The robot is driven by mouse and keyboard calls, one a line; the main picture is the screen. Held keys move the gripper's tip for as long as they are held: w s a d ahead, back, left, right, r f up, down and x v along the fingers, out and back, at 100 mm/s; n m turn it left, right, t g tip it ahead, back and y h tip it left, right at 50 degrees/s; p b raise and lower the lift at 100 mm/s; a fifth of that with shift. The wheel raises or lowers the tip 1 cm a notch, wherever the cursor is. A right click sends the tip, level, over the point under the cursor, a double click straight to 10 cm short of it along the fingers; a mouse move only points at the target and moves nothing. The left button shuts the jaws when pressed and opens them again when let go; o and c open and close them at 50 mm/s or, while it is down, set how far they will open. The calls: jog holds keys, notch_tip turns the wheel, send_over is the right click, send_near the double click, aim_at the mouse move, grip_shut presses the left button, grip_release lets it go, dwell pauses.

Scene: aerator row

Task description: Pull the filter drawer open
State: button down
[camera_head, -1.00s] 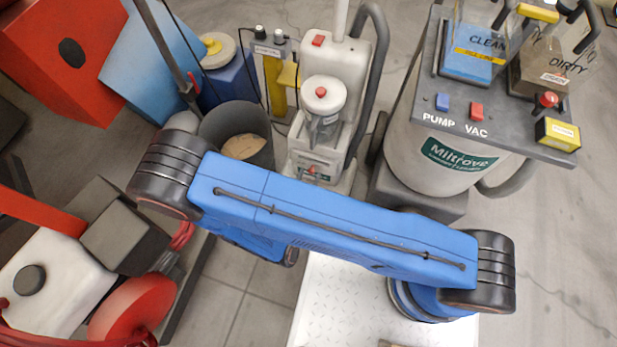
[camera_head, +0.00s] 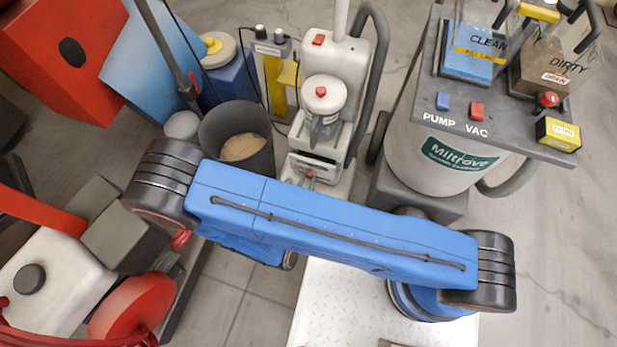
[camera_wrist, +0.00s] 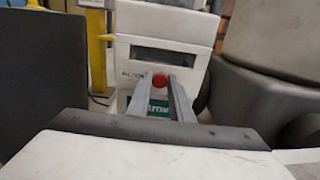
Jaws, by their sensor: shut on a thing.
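The filter drawer (camera_wrist: 185,76) is the pale front with a "FILTER" label low on the white upright machine (camera_head: 355,62). A red knob (camera_wrist: 159,80) sits on its front; it also shows in the head view (camera_head: 309,174). My gripper (camera_wrist: 160,86) is shut on the red knob, one grey finger on each side. A dark slot (camera_wrist: 160,55) shows just above the drawer front. I cannot tell how far the drawer stands out.
A dark grey bin (camera_head: 208,140) stands close left of the machine. The large Miltrove tank unit (camera_head: 425,125) stands close on the right. A red and white machine (camera_head: 60,270) is at lower left. Tiled floor (camera_head: 235,300) is clear between it and my base.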

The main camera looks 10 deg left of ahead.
jog(key=s, duration=0.7)
jog(key=shift+a, duration=0.35)
jog(key=shift+s, duration=0.1)
jog(key=c, duration=1.6)
grip_release()
jog(key=shift+s, duration=0.15)
